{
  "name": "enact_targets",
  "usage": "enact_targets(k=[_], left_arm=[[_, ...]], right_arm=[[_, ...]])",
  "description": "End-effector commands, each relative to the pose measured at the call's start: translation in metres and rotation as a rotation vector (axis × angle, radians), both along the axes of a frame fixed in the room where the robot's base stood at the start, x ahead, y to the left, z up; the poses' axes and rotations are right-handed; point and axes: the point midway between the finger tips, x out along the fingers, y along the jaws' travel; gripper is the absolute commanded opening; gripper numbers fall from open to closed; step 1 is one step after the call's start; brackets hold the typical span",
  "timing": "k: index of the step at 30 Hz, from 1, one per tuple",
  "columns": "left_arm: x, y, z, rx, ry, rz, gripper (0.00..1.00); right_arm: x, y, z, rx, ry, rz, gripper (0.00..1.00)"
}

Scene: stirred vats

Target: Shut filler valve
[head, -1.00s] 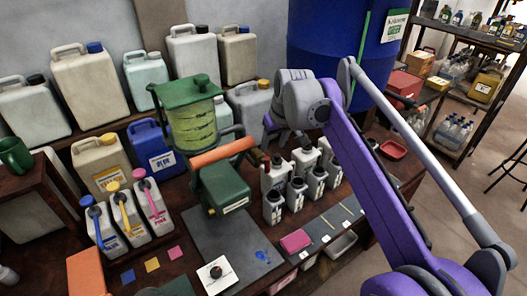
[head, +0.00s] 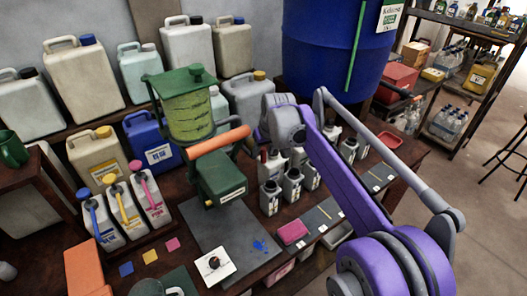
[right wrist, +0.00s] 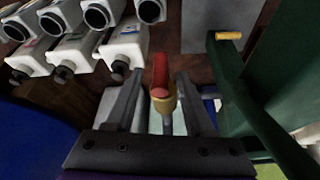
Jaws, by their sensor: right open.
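The filler is a green frame with a clear tank of yellow-green liquid (head: 188,115) and an orange bar (head: 218,142), standing mid-table in the head view. In the right wrist view a valve with a red handle (right wrist: 160,75) and a brass-yellow body (right wrist: 163,102) lies between my fingers. My right gripper (right wrist: 158,84) is open around it, with gaps on both sides. In the head view my right wrist (head: 283,118) is just right of the filler and hides most of the gripper. My left gripper is out of view.
White bottles with dark necks (head: 290,182) stand close by, also in the right wrist view (right wrist: 125,42). A large blue drum (head: 325,50) is behind my arm. Jugs (head: 85,80) line the wall. A grey mat (head: 222,232) lies before the filler.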

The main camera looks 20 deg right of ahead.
Motion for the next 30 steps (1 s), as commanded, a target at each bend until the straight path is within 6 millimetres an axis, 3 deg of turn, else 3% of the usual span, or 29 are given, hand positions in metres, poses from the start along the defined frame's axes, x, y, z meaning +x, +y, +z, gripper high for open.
enact_targets(k=[2,11,23,30], left_arm=[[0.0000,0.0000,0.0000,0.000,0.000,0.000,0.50],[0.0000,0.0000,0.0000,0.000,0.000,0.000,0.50],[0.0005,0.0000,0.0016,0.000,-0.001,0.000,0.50],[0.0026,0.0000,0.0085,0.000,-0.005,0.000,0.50]], right_arm=[[-0.0001,0.0000,0.0002,0.000,0.000,0.000,0.52],[-0.0001,-0.0002,0.0004,0.000,0.000,0.000,0.00],[0.0003,-0.0017,0.0008,0.020,0.007,-0.002,0.00],[0.0015,-0.0050,0.0014,0.124,0.045,-0.005,0.00]])
